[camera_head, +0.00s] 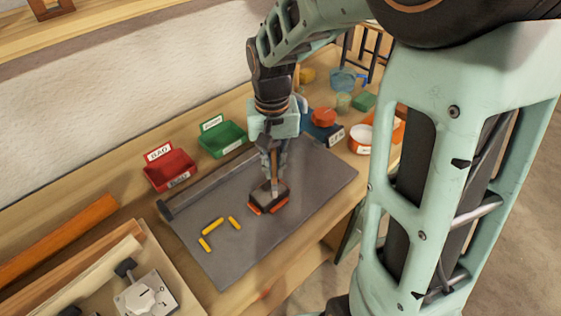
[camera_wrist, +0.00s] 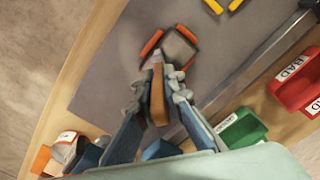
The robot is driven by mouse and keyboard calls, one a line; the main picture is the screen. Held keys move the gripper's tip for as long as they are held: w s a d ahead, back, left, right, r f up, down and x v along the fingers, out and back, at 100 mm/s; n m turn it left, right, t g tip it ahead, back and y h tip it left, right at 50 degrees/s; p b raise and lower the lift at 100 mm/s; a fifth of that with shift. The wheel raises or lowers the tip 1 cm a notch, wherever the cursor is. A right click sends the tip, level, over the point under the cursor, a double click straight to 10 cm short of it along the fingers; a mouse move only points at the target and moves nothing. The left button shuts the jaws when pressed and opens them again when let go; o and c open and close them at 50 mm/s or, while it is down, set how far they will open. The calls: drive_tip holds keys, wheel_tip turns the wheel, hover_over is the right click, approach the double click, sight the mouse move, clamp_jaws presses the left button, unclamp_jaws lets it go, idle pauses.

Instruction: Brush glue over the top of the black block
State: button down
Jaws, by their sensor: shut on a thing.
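The black block (camera_head: 262,193) lies on the grey mat (camera_head: 315,180) with orange strips along its lower edges. In the wrist view the block (camera_wrist: 177,48) is partly hidden by the brush. My gripper (camera_head: 273,152) is above the block, pointing down, shut on a brush with a brown wooden handle (camera_head: 274,166). In the wrist view my gripper (camera_wrist: 156,88) has the brush handle (camera_wrist: 158,98) between its fingers. The brush's pale tip (camera_wrist: 156,58) is at the block's near edge in that view. I cannot tell whether it touches the block. No glue can be made out on the block.
Several yellow pieces (camera_head: 213,226) lie left of the block. A red bin (camera_head: 170,173) and a green bin (camera_head: 222,140) stand behind the mat. A dark bar (camera_head: 205,184) runs along the mat's back edge. An orange-and-white tub (camera_head: 360,139) stands at right.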

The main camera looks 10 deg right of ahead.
drive_tip(key=shift+a, duration=2.6)
drive_tip(key=w+d, duration=0.1)
drive_tip(key=d, duration=0.1)
drive_tip(key=w+d+p, duration=0.1)
drive_tip(key=d, duration=0.1)
drive_tip(key=w+d, duration=0.2)
drive_tip(key=shift+d+f, duration=0.1)
drive_tip(key=shift+d, duration=0.15)
idle(3.5)
wheel_tip(320, 180, up, 6)
drive_tip(key=p, duration=0.4)
drive_tip(key=shift+p, duration=0.4)
